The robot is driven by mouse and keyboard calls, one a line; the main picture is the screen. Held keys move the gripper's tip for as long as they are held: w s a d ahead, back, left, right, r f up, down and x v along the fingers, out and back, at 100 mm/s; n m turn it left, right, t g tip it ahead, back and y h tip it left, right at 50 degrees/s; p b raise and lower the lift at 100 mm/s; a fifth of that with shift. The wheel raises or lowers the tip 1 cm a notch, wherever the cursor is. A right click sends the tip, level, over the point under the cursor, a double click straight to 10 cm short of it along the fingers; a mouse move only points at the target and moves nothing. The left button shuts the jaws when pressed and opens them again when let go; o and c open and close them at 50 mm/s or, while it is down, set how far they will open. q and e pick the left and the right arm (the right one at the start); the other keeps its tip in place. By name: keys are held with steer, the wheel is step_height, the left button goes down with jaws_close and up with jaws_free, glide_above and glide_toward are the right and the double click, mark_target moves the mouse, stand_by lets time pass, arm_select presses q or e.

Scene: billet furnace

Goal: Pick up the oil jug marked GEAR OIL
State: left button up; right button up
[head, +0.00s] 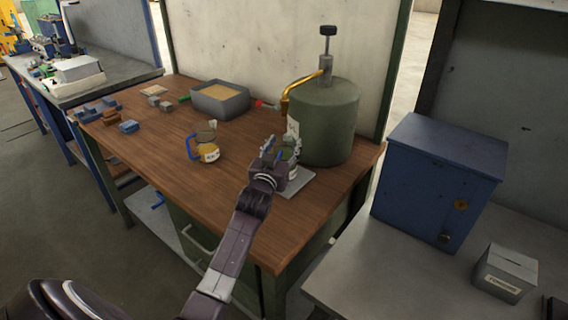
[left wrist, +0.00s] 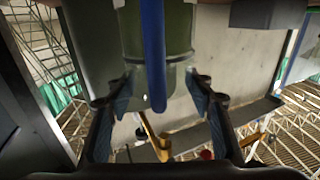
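A jug with green contents (head: 290,152) stands by the green tank, over a grey plate (head: 295,184), partly hidden by my left gripper (head: 277,154). In the left wrist view, the clear greenish jug (left wrist: 182,35) has a blue upright handle (left wrist: 153,50). My left gripper (left wrist: 160,92) is open, with its fingers on either side of the handle and gaps on both sides. A second jug (head: 207,153) with amber contents, a blue handle and a white label stands farther left on the bench. Neither label is readable, so I cannot tell which says GEAR OIL. My right gripper is out of view.
A green tank (head: 328,120) with a brass spout (head: 300,83) stands close behind the gripper. A grey sand-filled bin (head: 220,100) and small blue and brown parts lie toward the back left. The wooden bench top (head: 160,125) is clear around the amber jug. A blue cabinet (head: 440,180) stands right.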

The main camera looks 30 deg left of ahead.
arm_select(q)
steer(key=c, duration=1)
jaws_close()
steer(key=shift+r, duration=0.1)
